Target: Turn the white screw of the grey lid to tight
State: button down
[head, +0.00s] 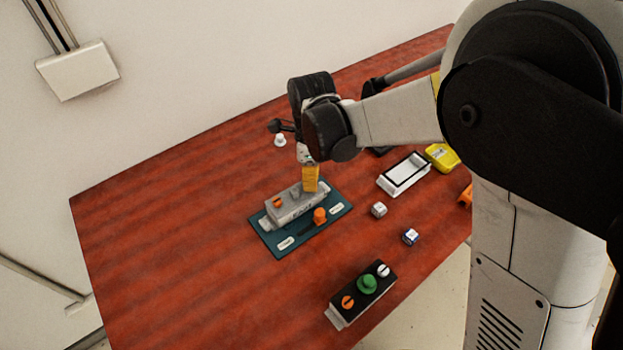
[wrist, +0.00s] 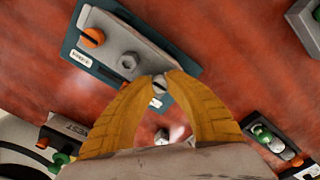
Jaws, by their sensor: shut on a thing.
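The grey lid (head: 308,207) is a block lying on a teal plate with white labels (head: 286,243). It also shows in the wrist view (wrist: 108,40). Its orange screw (head: 278,203) is at the left end, and a grey hex knob (wrist: 128,62) is in the middle. The white screw (wrist: 159,86) is at the other end; a dark slot shows on its head. My gripper (head: 310,188) points down over that end, and its yellow fingers (wrist: 159,80) are shut on the white screw. The fingers hide the screw in the head view.
A black box with several knobs (head: 362,293) is at the front. A white tray-like box (head: 404,174), a white cube (head: 379,209) and a blue-white cube (head: 411,236) are on the right. The table's left side is clear.

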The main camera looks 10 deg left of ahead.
dwell(0.4)
jog(key=c, duration=1.3)
grip_release()
notch_tip(320, 180, up, 12)
